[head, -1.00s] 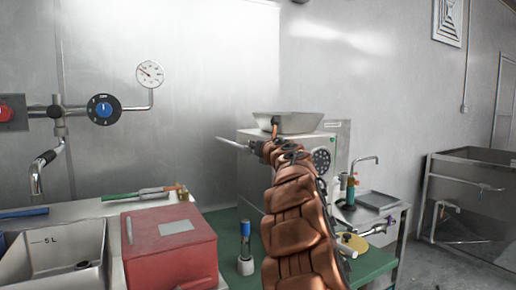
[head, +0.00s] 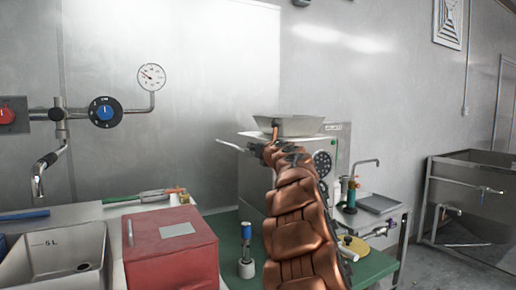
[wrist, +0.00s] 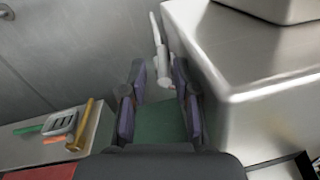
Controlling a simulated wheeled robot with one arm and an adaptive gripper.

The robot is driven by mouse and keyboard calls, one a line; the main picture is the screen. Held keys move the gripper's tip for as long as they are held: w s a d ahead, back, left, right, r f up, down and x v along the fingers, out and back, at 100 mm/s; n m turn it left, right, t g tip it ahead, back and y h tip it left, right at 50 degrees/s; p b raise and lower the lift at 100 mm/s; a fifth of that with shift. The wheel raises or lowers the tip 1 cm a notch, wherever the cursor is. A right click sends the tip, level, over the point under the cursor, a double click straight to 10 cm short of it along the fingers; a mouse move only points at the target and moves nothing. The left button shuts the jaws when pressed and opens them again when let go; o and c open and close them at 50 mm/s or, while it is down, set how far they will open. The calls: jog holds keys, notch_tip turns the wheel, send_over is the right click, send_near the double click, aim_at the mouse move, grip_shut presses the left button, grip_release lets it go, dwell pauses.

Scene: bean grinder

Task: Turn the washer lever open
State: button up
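A pale rod-shaped lever (head: 229,144) sticks out to the left from the side of the steel grinder (head: 256,180) in the head view. In the wrist view the lever (wrist: 157,48) stands slantwise, with its thicker near end between and slightly beyond my fingertips. My gripper (wrist: 158,80) is open, with a finger on each side of the lever's line. I cannot tell whether either finger touches it. In the head view my gripper (head: 262,151) is beside the grinder's upper left, and my copper arm hides part of the grinder.
A red box (head: 170,250) and a sink (head: 55,258) are at the left. A blue-topped tool (head: 246,250) stands on the green surface. Wall pipes with a blue dial (head: 104,111) are at the upper left. The grinder's steel body (wrist: 255,80) is close on my gripper's right.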

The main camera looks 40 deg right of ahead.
jog(key=shift+s+d+f, duration=0.15)
jog(key=shift+d+f, duration=0.05)
jog(key=v, duration=0.8)
dwell(0.4)
jog(key=shift+a+r, duration=0.15)
